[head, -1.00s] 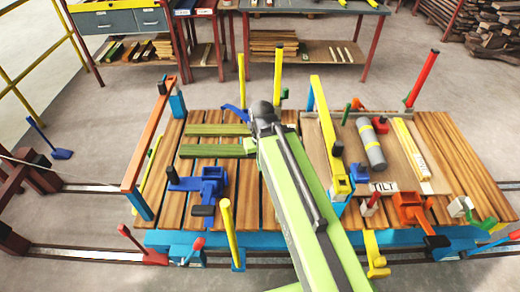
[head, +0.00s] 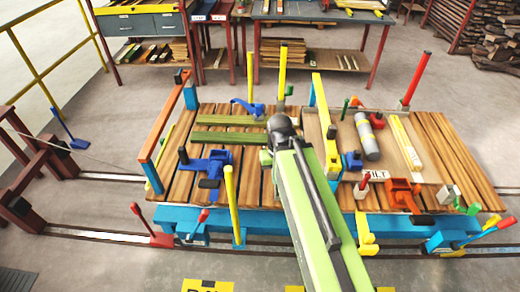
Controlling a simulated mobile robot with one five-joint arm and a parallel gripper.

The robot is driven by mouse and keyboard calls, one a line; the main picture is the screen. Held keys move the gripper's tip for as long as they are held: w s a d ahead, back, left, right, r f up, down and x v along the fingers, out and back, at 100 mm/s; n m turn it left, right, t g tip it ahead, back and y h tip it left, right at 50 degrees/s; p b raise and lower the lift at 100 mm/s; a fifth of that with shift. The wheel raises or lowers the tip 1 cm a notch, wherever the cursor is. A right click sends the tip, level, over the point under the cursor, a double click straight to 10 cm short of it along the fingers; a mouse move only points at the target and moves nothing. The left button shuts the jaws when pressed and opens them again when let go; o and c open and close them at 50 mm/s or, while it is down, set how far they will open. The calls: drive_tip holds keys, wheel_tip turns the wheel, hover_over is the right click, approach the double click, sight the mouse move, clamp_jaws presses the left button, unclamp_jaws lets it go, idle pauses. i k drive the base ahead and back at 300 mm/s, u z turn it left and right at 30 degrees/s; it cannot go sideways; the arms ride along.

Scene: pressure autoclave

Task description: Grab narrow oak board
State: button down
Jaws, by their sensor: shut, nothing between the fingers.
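Two narrow greenish boards lie across the brown slats of the cart: a far one (head: 230,120) and a near one (head: 228,138). A pale narrow board (head: 405,145) lies in the tray at the cart's right. I cannot tell by look which one is oak. My green arm reaches up from the bottom to its dark end, where my gripper (head: 283,124) is, over the cart just right of the greenish boards. It is shut and empty. Its fingers are mostly hidden behind the wrist, and I cannot tell its height above the slats.
The cart has upright posts, including a yellow one (head: 230,205) at the front and a red one (head: 418,80) at the back right. A blue clamp (head: 210,165) stands left. A grey cylinder (head: 367,137) lies in the tray. Shelved benches stand behind.

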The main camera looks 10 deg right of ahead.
sight(197, 138)
drive_tip(key=z, duration=0.2)
drive_tip(key=k, duration=0.2)
drive_tip(key=u, duration=0.35)
drive_tip(key=i, duration=0.75)
drive_tip(key=z, duration=0.6)
drive_tip(key=k, duration=0.05)
drive_tip(key=u, duration=2.85)
drive_tip(key=i, duration=1.1)
drive_tip(key=z, duration=1.1)
